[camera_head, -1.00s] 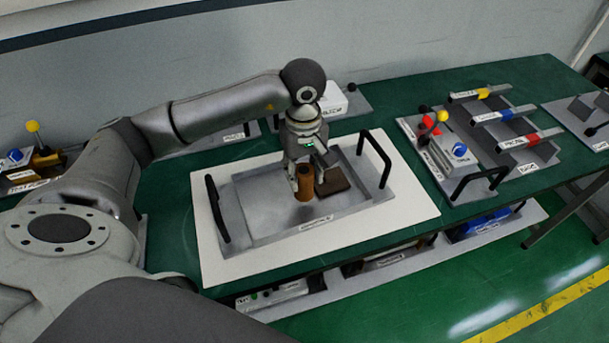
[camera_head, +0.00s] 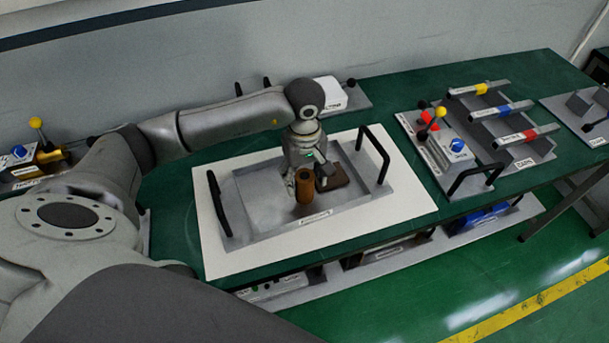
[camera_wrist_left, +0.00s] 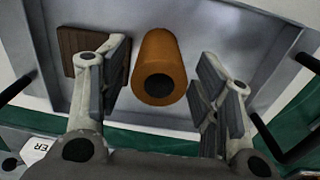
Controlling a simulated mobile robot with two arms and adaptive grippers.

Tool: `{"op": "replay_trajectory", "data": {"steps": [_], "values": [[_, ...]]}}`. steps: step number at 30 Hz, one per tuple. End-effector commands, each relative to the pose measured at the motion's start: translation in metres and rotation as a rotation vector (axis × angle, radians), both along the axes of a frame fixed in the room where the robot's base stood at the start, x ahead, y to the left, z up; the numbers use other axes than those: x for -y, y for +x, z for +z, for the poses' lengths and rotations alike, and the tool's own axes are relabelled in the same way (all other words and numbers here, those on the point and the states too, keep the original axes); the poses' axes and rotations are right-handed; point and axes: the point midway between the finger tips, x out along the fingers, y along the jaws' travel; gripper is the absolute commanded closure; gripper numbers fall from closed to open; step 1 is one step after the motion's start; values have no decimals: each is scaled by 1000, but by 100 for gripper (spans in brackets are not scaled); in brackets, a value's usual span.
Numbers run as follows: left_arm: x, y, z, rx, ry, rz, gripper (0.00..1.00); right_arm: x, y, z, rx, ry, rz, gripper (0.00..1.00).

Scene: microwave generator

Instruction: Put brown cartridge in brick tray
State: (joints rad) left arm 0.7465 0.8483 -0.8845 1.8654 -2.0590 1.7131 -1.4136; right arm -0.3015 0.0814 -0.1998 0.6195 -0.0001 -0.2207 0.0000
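The brown cartridge (camera_head: 305,188) is an orange-brown cylinder with a hole in its top, standing upright in the grey tray (camera_head: 265,222) with black handles. A dark brown flat block (camera_head: 333,178) lies right of it in the tray. My left gripper (camera_head: 305,178) is low over the tray at the cartridge. In the left wrist view the cartridge (camera_wrist_left: 160,65) sits between the spread fingers of the gripper (camera_wrist_left: 158,95), with gaps on both sides. The block also shows there, behind the left finger (camera_wrist_left: 75,48). The tray's label is too small to read. My right gripper is out of view.
The tray rests on a white board (camera_head: 412,205) on the green table (camera_head: 375,95). Right of it stand a panel with a yellow-knobbed lever (camera_head: 440,112) and a rack with yellow, blue and red bars (camera_head: 505,112). A white box (camera_head: 330,92) stands behind.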

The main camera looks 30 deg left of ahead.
Motion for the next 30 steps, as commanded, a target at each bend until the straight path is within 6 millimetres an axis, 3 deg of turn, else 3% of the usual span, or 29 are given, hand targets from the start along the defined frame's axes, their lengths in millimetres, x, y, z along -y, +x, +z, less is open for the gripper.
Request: {"op": "replay_trajectory", "data": {"steps": [13,30], "values": [[0,1,7,4,0,0,39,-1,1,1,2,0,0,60],[0,1,107,4,-1,0,39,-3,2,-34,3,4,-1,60]]}}
